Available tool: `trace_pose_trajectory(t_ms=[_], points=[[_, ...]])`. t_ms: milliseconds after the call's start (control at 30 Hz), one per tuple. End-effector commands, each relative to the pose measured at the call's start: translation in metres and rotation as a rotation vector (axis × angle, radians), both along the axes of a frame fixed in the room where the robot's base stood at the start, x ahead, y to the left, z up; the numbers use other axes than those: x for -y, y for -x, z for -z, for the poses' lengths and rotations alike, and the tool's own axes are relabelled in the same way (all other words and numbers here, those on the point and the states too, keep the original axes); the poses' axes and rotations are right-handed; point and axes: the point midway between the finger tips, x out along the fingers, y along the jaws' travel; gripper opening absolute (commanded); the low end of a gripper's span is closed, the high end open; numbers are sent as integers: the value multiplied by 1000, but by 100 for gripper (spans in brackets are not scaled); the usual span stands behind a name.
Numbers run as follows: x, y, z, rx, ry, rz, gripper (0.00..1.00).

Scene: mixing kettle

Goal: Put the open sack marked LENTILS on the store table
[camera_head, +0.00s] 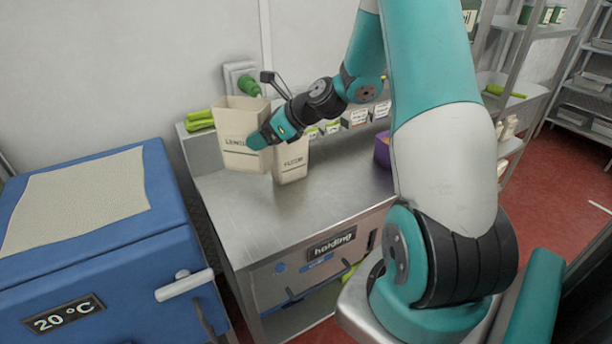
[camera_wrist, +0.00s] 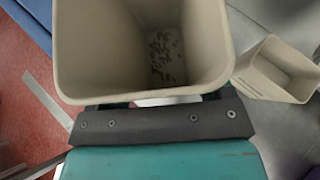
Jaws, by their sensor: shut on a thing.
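The open sack marked LENTILS (camera_head: 243,133) is a beige, open-topped sack. My gripper (camera_head: 262,138) is shut on its side and holds it near the left end of the steel table. In the wrist view the sack (camera_wrist: 75,50) is upright in front of the gripper (camera_wrist: 155,100), with a few dark bits on its floor. A second beige sack, marked FLOUR (camera_head: 291,163), stands just right of it on the table, and it also shows in the wrist view (camera_wrist: 262,75). The fingertips are partly hidden by the sack. No table marked store is readable.
The steel table (camera_head: 300,215) bears a "holding" label and has bare top at its front. A purple box (camera_head: 382,150) stands on it to the right. Green items (camera_head: 199,121) lie at the back left. A blue chest (camera_head: 100,240) marked 20 °C stands at left.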

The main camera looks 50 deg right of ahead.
Motion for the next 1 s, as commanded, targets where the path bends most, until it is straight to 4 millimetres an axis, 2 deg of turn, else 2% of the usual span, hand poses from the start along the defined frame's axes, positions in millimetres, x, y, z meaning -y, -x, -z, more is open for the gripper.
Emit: trace_pose_trajectory(t_ms=[300, 500, 1000], points=[[2, 2, 86, -7, -7, 5, 26], [1, 2, 131, -5, -5, 3, 26], [0, 0, 183, -1, 0, 1, 26]])
